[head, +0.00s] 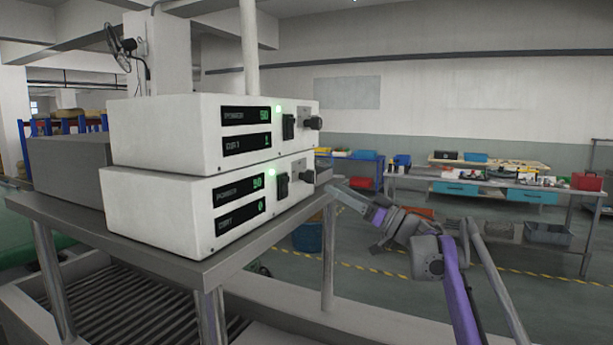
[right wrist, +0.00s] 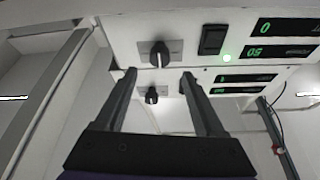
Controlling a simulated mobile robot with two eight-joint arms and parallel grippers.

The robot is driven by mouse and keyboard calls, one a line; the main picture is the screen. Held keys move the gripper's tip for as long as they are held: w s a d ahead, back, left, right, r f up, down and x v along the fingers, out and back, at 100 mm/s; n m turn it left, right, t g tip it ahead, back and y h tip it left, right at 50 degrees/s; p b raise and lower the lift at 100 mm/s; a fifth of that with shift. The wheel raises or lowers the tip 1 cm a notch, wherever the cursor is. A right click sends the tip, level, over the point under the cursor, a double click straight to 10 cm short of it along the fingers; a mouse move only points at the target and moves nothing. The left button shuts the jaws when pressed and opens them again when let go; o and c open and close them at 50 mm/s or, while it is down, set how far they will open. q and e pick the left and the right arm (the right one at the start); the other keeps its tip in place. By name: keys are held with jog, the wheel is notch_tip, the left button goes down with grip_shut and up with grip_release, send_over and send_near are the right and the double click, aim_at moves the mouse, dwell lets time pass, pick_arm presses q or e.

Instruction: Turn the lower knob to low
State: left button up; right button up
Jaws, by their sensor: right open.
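Two white control boxes are stacked on a metal table. The lower box (head: 150,215) has a dark lower knob (head: 309,177) at the right end of its front. The upper box (head: 155,130) has a similar upper knob (head: 314,123). The right wrist view is upside down, so the lower knob (right wrist: 160,54) appears above the upper knob (right wrist: 152,95). My right gripper (head: 352,217) is open and empty, to the right of the boxes. In the wrist view its fingertips (right wrist: 158,73) spread either side of the knobs, apart from them. My left gripper is out of view.
A black switch (head: 282,186) and a green light (head: 271,172) sit left of the lower knob. The displays read 50 for power on both boxes. The metal table edge (head: 255,245) runs below the boxes. A workbench (head: 480,184) stands far behind.

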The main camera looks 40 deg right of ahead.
aim_at(315, 177)
jog(key=p+x, duration=0.1)
jog(key=x, duration=0.6)
jog(key=shift+w+a+r, duration=0.15)
jog(key=shift+w, duration=0.2)
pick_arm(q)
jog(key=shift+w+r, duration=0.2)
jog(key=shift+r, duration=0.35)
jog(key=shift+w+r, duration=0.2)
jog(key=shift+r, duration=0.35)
pick_arm(e)
grip_shut()
